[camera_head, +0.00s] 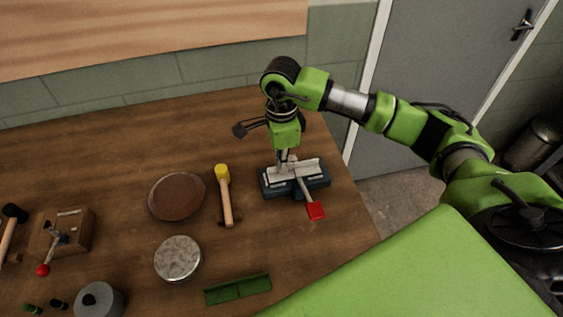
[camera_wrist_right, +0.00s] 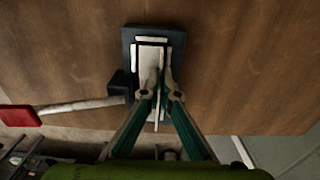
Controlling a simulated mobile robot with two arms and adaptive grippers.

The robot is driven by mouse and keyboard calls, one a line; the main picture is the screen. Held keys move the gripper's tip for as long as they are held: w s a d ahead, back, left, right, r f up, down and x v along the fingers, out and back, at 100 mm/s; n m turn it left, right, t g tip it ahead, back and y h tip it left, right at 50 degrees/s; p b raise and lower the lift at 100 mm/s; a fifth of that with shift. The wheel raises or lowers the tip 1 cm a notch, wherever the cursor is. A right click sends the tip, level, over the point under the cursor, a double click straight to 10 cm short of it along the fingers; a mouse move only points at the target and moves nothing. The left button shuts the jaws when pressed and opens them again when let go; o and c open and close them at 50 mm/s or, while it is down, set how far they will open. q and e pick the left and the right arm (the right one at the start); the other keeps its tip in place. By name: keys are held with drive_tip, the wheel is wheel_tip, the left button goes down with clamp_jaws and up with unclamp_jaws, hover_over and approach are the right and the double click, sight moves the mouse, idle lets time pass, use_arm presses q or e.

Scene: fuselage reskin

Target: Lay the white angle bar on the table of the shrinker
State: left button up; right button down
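The shrinker (camera_head: 318,184) is a dark blue-grey block with a pale top and a lever ending in a red handle (camera_head: 315,210). It stands near the right end of the wooden table. The white angle bar (camera_head: 308,167) appears as a pale strip along the shrinker's top. My right gripper (camera_head: 284,160) points down over the shrinker's left part. In the right wrist view, its fingers (camera_wrist_right: 160,88) close in on a narrow pale piece that looks like the bar, over the shrinker (camera_wrist_right: 130,45). Whether the bar rests fully on the shrinker's table is hard to tell. My left gripper is out of view.
The table's right edge is close to the shrinker.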

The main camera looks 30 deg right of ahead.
drive_tip(key=shift+f+b, duration=0.3)
drive_tip(key=shift+f, duration=0.05)
drive_tip(key=c, duration=2.2)
unclamp_jaws()
